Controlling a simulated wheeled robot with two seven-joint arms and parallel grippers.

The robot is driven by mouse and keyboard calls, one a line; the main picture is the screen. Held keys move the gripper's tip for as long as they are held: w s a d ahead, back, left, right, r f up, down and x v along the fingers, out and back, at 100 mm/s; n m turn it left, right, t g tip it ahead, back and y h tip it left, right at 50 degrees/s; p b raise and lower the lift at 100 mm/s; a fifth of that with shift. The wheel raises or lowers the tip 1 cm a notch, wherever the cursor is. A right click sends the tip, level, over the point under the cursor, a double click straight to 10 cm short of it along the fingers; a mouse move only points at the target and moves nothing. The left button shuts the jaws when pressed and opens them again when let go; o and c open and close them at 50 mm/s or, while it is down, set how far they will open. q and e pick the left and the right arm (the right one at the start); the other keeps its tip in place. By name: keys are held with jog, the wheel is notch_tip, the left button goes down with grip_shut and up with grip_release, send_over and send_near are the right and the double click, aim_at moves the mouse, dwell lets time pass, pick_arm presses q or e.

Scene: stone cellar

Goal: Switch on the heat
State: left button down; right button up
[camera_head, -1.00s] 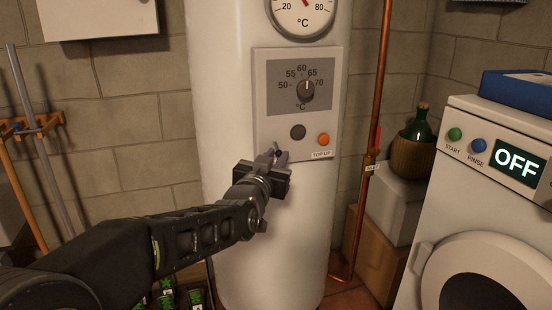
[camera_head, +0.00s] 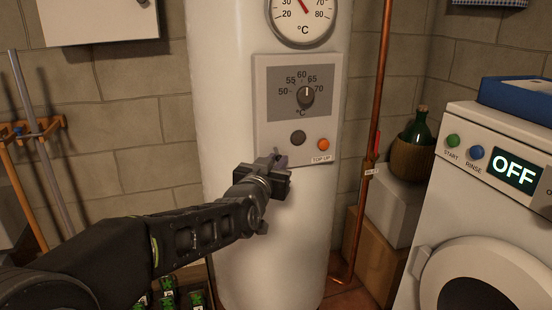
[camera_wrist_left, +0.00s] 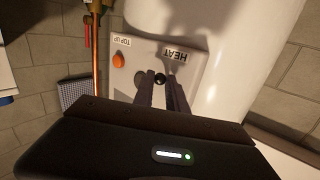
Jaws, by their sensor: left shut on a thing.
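The white tank (camera_head: 228,110) carries a grey control panel (camera_head: 262,100) with a dial knob (camera_head: 305,97), a dark round button (camera_head: 298,138) and an orange button (camera_head: 323,144) over a TOP UP label. In the left wrist view the panel appears upside down, with a HEAT label (camera_wrist_left: 175,54) and the orange button (camera_wrist_left: 118,60). My left gripper (camera_head: 274,160) is at the panel's lower left corner. In the wrist view its fingers (camera_wrist_left: 162,88) are closed around a small dark, round-ended switch (camera_wrist_left: 160,78) by the HEAT label. The fingers hide most of it. My right gripper is out of view.
A thermometer (camera_head: 303,18) sits above the panel. A copper pipe (camera_head: 378,90) with a red-handled valve runs right of the tank. A washing machine (camera_head: 470,210) reading OFF stands at the right.

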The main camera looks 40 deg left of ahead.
pick_arm(q)
jog(key=r+n+g+h+p, duration=0.1)
jog(key=r+g+h+p, duration=0.1)
jog(key=p, duration=0.6)
jog(key=r+n+g+h+p, duration=0.1)
jog(key=r+n+g+p, duration=0.1)
jog(key=p, duration=0.6)
jog(key=shift+w+a+r+g+h+p, duration=0.1)
jog(key=shift+w+r+g+h+p, duration=0.1)
jog(key=shift+g+h+p, duration=0.35)
jog(key=shift+w+a+n+g+h+p, duration=0.1)
jog(key=shift+a+n+g+h+p, duration=0.15)
jog(key=shift+n+g+h+p, duration=0.55)
jog(key=c, duration=1.4)
grip_release()
jog(key=shift+o, duration=0.2)
jog(key=v, duration=0.7)
jog(key=shift+s+r, duration=0.2)
jog(key=shift+r, duration=0.15)
